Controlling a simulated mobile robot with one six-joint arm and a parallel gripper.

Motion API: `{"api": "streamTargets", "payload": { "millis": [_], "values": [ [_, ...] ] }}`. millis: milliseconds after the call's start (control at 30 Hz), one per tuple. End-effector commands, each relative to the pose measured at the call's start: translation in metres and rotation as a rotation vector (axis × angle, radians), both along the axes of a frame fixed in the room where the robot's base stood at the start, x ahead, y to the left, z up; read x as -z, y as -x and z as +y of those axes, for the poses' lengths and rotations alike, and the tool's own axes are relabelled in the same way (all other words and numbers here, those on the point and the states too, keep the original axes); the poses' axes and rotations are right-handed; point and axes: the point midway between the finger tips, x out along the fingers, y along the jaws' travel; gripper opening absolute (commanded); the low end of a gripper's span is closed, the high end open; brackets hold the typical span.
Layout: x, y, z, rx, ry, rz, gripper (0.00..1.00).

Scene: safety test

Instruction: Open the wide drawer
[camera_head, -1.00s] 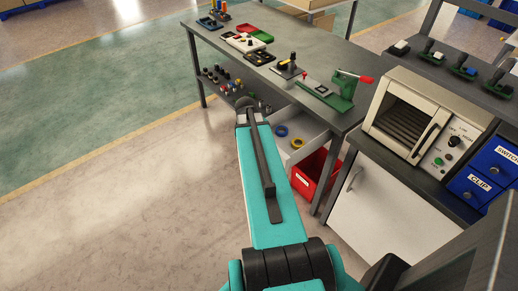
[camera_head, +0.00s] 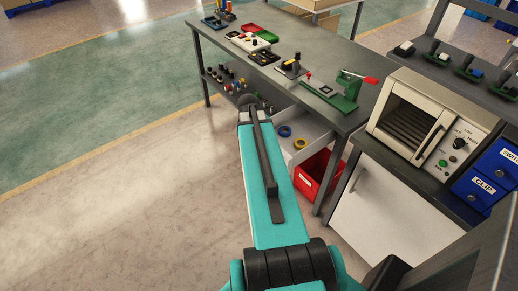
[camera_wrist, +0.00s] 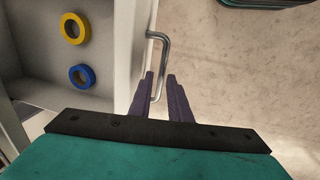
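The wide drawer (camera_head: 309,127) is a pale drawer under the grey workbench, and it stands pulled out. A blue ring (camera_head: 284,131) and a yellow ring (camera_head: 300,143) lie inside. In the wrist view the drawer front (camera_wrist: 126,50) runs beside its grey bar handle (camera_wrist: 165,45). My gripper's two dark fingers (camera_wrist: 161,76) stand on either side of the handle bar, with a narrow gap between them; firm contact is not visible. In the head view my arm hides the fingers and the handle.
The workbench (camera_head: 325,65) carries several fixtures, including a green clamp (camera_head: 345,98). A red bin (camera_head: 318,172) stands below the drawer. A white cabinet (camera_head: 385,215) with an oven (camera_head: 425,120) above is at right. The floor (camera_head: 120,210) at left is clear.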

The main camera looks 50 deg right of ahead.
Motion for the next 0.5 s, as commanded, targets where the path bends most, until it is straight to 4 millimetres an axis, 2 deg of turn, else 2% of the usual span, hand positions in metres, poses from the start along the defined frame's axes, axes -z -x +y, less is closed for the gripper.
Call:
{"api": "streamTargets", "payload": {
  "millis": [500],
  "values": [
    [-0.047,-0.001,0.009,0.001,0.001,-0.002,0.17]
  ]
}}
